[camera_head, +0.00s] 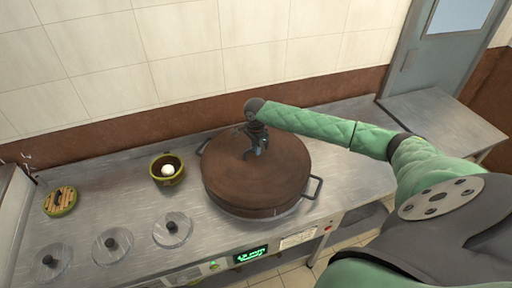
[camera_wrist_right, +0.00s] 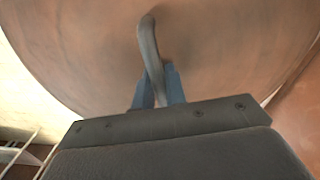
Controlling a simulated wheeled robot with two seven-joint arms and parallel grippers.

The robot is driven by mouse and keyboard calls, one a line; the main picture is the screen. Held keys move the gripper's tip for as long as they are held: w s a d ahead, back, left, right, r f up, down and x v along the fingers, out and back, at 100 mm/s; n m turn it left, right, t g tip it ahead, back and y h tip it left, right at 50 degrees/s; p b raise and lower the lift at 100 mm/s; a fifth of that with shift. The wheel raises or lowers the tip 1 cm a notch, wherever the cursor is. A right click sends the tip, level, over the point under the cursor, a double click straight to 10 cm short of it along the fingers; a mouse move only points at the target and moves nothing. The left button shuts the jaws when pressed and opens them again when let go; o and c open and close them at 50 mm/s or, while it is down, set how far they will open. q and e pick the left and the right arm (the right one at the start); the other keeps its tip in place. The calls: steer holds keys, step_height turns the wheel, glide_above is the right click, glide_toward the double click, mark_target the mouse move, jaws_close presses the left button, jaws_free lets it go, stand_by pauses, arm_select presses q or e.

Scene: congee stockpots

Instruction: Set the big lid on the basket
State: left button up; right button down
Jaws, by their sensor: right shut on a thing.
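The big lid (camera_head: 250,180) is a wide, round brown disc over the large vessel at the middle of the counter. It looks roughly level in the head view. My right gripper (camera_head: 257,142) is above the lid's middle and shut on its handle. In the wrist view, the curved grey handle (camera_wrist_right: 150,50) rises between the blue fingers (camera_wrist_right: 158,90), with the brown lid (camera_wrist_right: 235,50) behind. The basket is hidden or cannot be told apart under the lid. I cannot tell whether the lid rests on it or hangs just above. My left gripper is not in view.
The vessel's side handle (camera_head: 315,187) sticks out at the right. A green-brown bowl (camera_head: 167,170) with a white ball stands left of it. A small round wooden lid (camera_head: 61,201) and several knobbed metal covers (camera_head: 172,229) are further left.

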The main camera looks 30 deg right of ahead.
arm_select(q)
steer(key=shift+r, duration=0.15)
arm_select(e)
steer(key=shift+f, duration=0.5)
stand_by(0.6)
steer(key=c, duration=1.7)
jaws_free()
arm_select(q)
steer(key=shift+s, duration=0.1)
